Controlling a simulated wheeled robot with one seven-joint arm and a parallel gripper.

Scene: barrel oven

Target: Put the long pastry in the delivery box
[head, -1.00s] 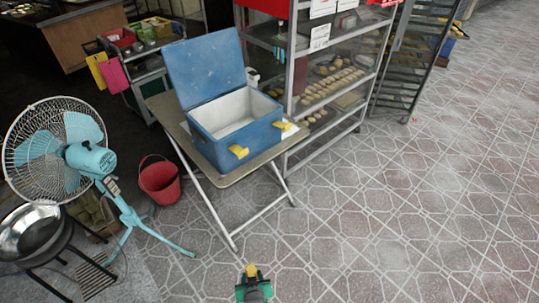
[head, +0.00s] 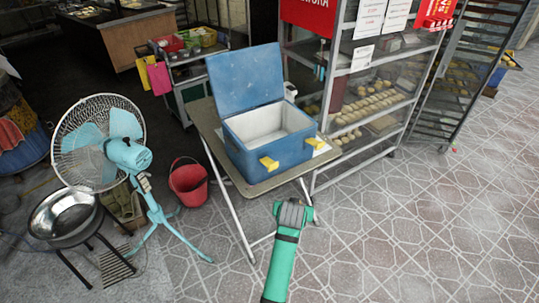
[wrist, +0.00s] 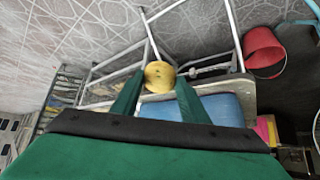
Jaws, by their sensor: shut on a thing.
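The delivery box (head: 292,152) is blue with a white inside. It stands on a small folding table with its lid (head: 243,80) raised, and its inside looks empty from the head view. My gripper (head: 293,208) is in front of the table, nearer to the camera than the box. In the wrist view my gripper (wrist: 158,90) is shut on the long pastry (wrist: 159,74), whose round golden end shows between the fingers. The rest of its length is hidden there, and the head view does not clearly show the pastry. The box shows partly in the wrist view (wrist: 218,108), beyond the fingers.
The folding table (head: 262,188) has thin crossed legs. A glass shelf rack (head: 375,85) with baked goods stands close on its right. A red bucket (head: 189,184) and a standing fan (head: 100,143) are to the left. The tiled floor (head: 420,240) at right is clear.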

